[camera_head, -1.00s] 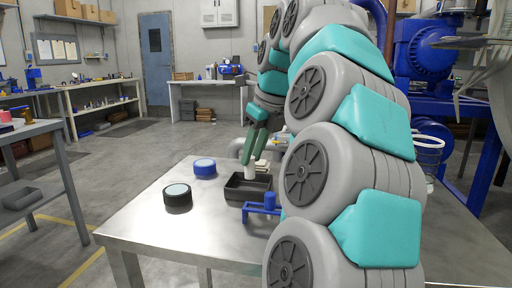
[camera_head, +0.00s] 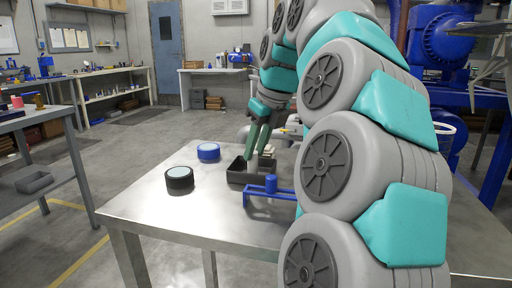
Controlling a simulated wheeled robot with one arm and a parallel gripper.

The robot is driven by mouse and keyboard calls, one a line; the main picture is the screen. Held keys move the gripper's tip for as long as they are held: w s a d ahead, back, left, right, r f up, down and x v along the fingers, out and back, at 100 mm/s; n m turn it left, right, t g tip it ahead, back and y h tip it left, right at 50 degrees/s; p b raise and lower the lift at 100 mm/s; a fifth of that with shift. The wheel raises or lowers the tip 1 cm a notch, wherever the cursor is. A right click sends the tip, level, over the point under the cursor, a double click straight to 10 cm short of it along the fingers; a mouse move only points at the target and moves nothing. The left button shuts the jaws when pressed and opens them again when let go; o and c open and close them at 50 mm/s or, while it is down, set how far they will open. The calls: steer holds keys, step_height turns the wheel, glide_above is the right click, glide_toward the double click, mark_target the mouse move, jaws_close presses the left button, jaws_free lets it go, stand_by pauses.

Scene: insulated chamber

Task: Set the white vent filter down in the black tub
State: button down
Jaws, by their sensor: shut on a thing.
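The black tub (camera_head: 237,178) stands on the metal table, an open-topped dark box near the table's middle. My gripper (camera_head: 256,154) is green, points down and has its fingertips at the tub's opening. It is shut on the white vent filter, which is hard to make out now. The fingers and tub wall seem to hide most of it. I cannot tell whether the filter touches the tub floor.
A blue bracket (camera_head: 270,190) stands just in front of the tub. A black round container (camera_head: 179,178) and a blue one (camera_head: 208,152) stand to its left. The metal table (camera_head: 160,220) is bare at its front left.

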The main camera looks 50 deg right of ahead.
steer(key=shift+f, duration=0.35)
steer(key=c, duration=0.6)
jaws_free()
